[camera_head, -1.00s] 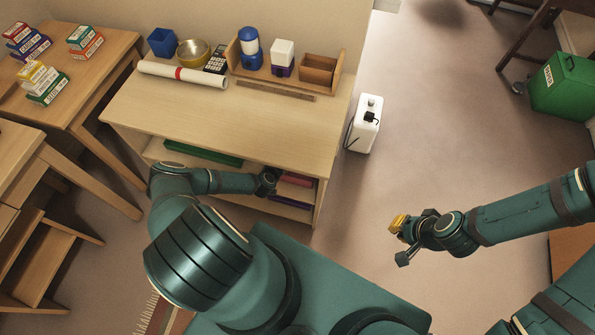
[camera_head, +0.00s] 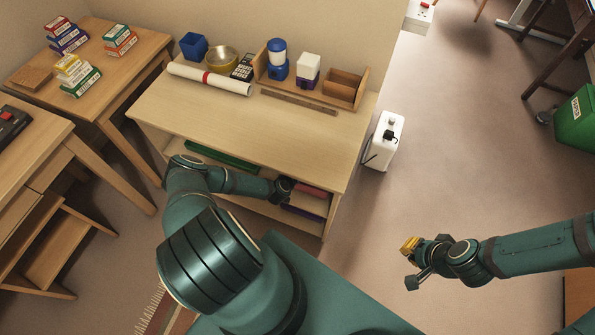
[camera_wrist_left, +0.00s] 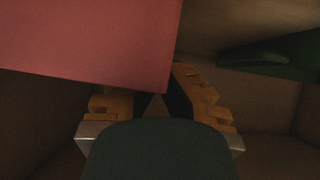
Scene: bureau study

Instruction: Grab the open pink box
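A pink box (camera_wrist_left: 90,40) fills the upper left of the left wrist view. Its lower right corner lies in front of part of my left gripper (camera_wrist_left: 158,98) and hides one finger's tip. A small gap shows between the dark finger pads, but I cannot tell how far they are apart or whether they touch the box. In the head view, the pink box (camera_head: 312,189) shows as a sliver inside the shelf unit, beside my left gripper (camera_head: 284,187). My right gripper (camera_head: 409,246), with yellow fingers, hangs over bare floor; its opening is unclear.
The wooden shelf unit (camera_head: 270,130) surrounds my left gripper. A purple item (camera_head: 304,212) lies below the pink box, and a green item (camera_head: 222,157) lies to the left. A white canister (camera_head: 382,143) stands on the floor to the right. Open floor surrounds my right gripper.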

